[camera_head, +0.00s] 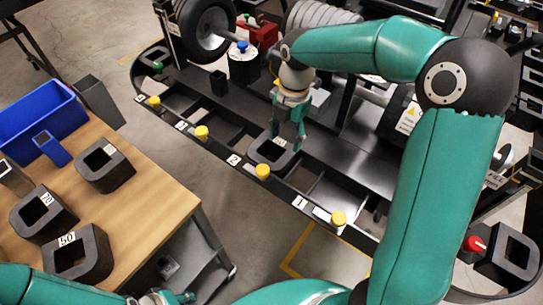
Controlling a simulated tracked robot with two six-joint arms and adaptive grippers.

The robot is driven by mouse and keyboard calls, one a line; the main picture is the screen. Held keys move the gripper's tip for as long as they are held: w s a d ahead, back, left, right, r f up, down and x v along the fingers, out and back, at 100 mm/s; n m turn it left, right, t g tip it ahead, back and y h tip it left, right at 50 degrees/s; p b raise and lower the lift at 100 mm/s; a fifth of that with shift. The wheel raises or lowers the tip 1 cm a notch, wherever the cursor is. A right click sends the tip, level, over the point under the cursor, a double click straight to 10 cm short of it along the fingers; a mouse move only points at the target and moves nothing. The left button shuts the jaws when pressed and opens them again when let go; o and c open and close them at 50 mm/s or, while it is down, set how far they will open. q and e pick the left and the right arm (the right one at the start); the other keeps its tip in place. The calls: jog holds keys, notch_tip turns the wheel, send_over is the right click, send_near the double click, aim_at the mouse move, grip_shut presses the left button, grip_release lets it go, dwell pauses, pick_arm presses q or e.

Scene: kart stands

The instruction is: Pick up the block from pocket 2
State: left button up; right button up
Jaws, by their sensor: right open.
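A dark block (256,152) with a square hole and a white label sits in a pocket of the black kart frame (215,146), near the middle of the picture. My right gripper (287,138) points down over the block's far side, fingers apart. Whether its fingertips touch the block I cannot tell. My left gripper (178,298) is low at the bottom edge, partly cut off, away from the kart; its jaws are unclear.
Yellow knobs (262,171) and white labels line the frame's near edge. A wooden table (130,220) at left holds several dark blocks (80,258) and a blue bin (40,120). A wheel (205,28) stands behind. A red knob (474,243) is at right.

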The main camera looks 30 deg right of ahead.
aim_at(285, 158)
jog(key=shift+s+a+f, duration=0.1)
jog(key=shift+f, duration=0.5)
jog(key=shift+s+a+f, duration=0.1)
jog(key=shift+f, duration=0.45)
jog(key=f, duration=0.2)
jog(key=s+f, duration=0.1)
jog(key=shift+a+f, duration=0.3)
jog(key=shift+f, duration=0.1)
jog(key=shift+a+f+p, duration=0.1)
jog(key=shift+f+p, duration=0.2)
jog(key=shift+f, duration=0.35)
grip_shut()
jog(key=shift+r, duration=0.1)
